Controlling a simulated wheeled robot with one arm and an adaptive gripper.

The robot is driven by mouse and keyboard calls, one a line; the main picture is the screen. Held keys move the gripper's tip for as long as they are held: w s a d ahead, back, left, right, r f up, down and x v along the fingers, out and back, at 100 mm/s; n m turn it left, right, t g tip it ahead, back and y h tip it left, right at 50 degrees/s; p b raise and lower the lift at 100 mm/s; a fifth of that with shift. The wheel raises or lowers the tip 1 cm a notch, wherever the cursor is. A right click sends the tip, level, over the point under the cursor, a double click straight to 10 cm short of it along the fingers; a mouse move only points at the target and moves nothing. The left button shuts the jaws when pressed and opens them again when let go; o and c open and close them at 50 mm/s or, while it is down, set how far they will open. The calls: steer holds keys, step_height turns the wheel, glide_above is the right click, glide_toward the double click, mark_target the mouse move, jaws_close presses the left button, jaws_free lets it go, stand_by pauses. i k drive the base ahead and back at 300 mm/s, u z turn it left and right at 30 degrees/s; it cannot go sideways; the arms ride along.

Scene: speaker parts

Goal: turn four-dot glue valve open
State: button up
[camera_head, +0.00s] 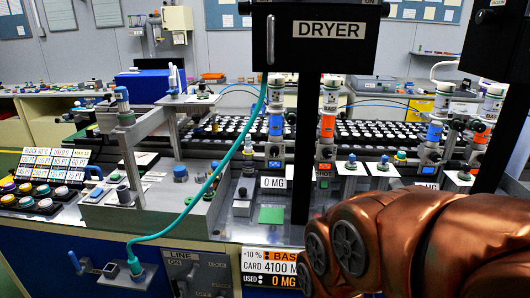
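Several upright glue dispensers stand along the bench. One has a blue band (276,125) left of the black post and one an orange band (327,127) right of it. Another blue-banded one (434,132) and another orange-banded one (481,133) stand at the right. Small blue-topped knobs (351,163) sit on pale blocks in front of them. Dot marks are too small to read, so I cannot tell which valve has four dots. My copper-coloured arm fills the lower right; my gripper is not visible.
A black DRYER box (322,40) on a dark post blocks part of the middle. A teal hose (205,190) runs down to a fitting at the front. Coloured buttons (42,190) sit at the left. A LINE switch panel (196,272) is on the bench front.

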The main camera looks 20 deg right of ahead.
mark_target(274, 150)
steer(key=z, duration=1.65)
steer(key=k, duration=1.05)
steer(key=u, duration=1.6)
steer(key=i, duration=0.55)
steer(key=u, duration=0.05)
